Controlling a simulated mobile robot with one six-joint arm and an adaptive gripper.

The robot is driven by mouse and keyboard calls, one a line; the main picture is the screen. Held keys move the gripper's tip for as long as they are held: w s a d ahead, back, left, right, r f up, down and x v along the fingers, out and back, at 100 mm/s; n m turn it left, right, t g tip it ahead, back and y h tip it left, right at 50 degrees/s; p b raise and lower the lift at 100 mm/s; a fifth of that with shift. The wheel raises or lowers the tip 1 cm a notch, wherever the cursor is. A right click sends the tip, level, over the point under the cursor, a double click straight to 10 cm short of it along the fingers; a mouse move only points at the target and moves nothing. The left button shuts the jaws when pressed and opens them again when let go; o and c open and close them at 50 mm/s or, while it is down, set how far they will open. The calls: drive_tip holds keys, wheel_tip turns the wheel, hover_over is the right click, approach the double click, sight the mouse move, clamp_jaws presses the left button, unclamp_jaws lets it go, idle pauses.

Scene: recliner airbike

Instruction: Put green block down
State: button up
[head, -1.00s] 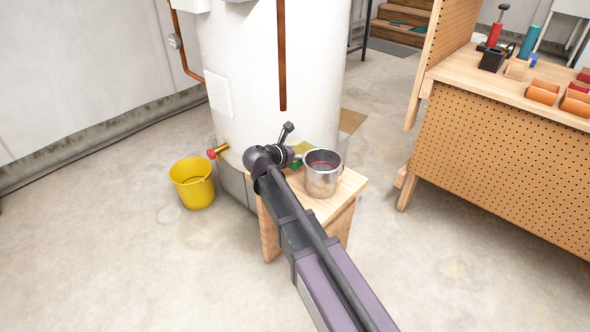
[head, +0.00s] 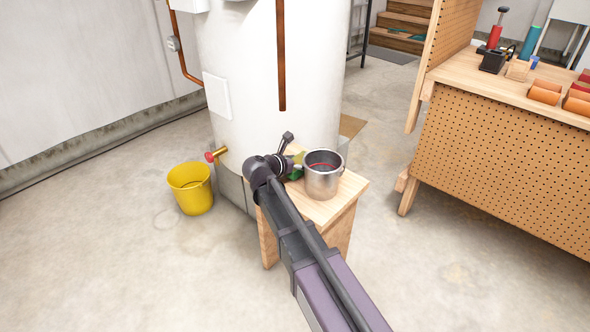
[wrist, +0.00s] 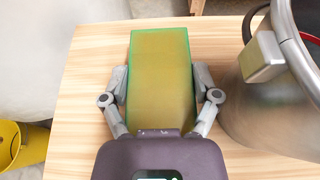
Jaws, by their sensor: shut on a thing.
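The green block (wrist: 160,75) fills the middle of the wrist view, with a yellowish top face and green edges. My gripper (wrist: 160,85) is shut on it, one finger against each long side. The block is over the top of a small wooden stool (head: 337,202); I cannot tell whether it touches the wood. In the head view a little of the block (head: 297,173) shows beside my gripper (head: 288,160), and my arm hides the rest.
A metal pot (head: 322,178) stands on the stool just right of the block; it also shows in the wrist view (wrist: 265,100). A white tank (head: 250,80) stands behind, with a red-handled tap (head: 211,156). A yellow bucket (head: 191,188) is on the floor at left. A pegboard workbench (head: 500,165) is at right.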

drive_tip(key=shift+f+b, duration=0.35)
drive_tip(key=shift+f, duration=0.3)
drive_tip(key=shift+f, duration=0.15)
drive_tip(key=o, duration=1)
drive_tip(key=shift+o, duration=0.2)
drive_tip(key=shift+r, duration=0.25)
drive_tip(key=p+v, duration=0.4)
drive_tip(key=v, duration=0.6)
drive_tip(key=shift+s+a+r, duration=0.1)
drive_tip(key=shift+r, duration=0.05)
drive_tip(key=shift+p+v, duration=0.3)
drive_tip(key=shift+v, duration=0.5)
